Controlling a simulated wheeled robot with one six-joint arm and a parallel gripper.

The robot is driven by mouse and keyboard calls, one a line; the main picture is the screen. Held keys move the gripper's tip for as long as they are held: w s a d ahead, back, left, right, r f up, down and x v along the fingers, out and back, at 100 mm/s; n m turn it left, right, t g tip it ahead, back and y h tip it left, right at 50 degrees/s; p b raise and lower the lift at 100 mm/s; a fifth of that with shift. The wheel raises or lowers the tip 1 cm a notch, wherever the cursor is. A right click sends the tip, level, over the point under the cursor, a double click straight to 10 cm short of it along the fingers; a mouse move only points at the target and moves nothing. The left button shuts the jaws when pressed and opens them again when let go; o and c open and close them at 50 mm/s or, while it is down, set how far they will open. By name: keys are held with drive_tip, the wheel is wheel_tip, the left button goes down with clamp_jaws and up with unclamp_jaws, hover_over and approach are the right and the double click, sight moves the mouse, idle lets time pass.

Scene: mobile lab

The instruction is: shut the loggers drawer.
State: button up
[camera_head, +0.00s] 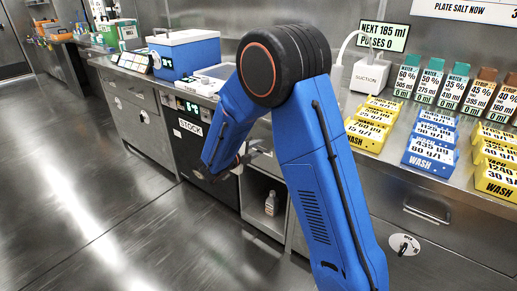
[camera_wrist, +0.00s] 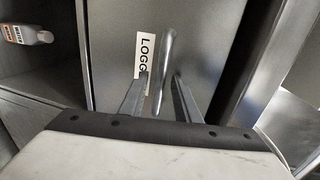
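The loggers drawer (camera_wrist: 112,45) fills the middle of the wrist view as a dark grey front, with a white label (camera_wrist: 142,55) reading "LOGG", the rest of it cut off. Its bar handle (camera_wrist: 166,60) stands out toward the camera. My gripper (camera_wrist: 160,95) is open, with one finger on each side of the handle and small gaps seen between. I cannot tell whether the fingers touch it. In the head view my arm covers the drawer and most of the gripper, so how far the drawer stands out is unclear.
An open shelf with a bottle (camera_head: 271,203) lies below the bench; the bottle also shows in the wrist view (camera_wrist: 28,34). A dark cabinet labelled STOCK (camera_head: 190,128) is to the left. Blue (camera_head: 431,140) and yellow trays stand on the bench. The floor (camera_head: 90,190) at left is clear.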

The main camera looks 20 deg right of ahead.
drive_tip(key=v, duration=1.7)
drive_tip(key=s+d+r+m+g+y, duration=0.2)
drive_tip(key=s+d+m+g, duration=0.2)
drive_tip(key=s+d+m, duration=0.55)
drive_tip(key=s+d+r+m+g+y, duration=0.2)
drive_tip(key=s+d+r+m+g, duration=0.1)
drive_tip(key=s+d+m, duration=0.6)
drive_tip(key=s+a+r+m+t+y, duration=0.1)
drive_tip(key=s+m+y, duration=0.3)
drive_tip(key=s+m, duration=0.4)
drive_tip(key=s+r+m+t+y, duration=0.1)
drive_tip(key=s+m+y, duration=0.3)
drive_tip(key=m, duration=1.2)
drive_tip(key=s, duration=0.4)
drive_tip(key=shift+s+a+m+t+y, duration=0.3)
drive_tip(key=shift+a+m, duration=0.05)
drive_tip(key=shift+a, duration=0.05)
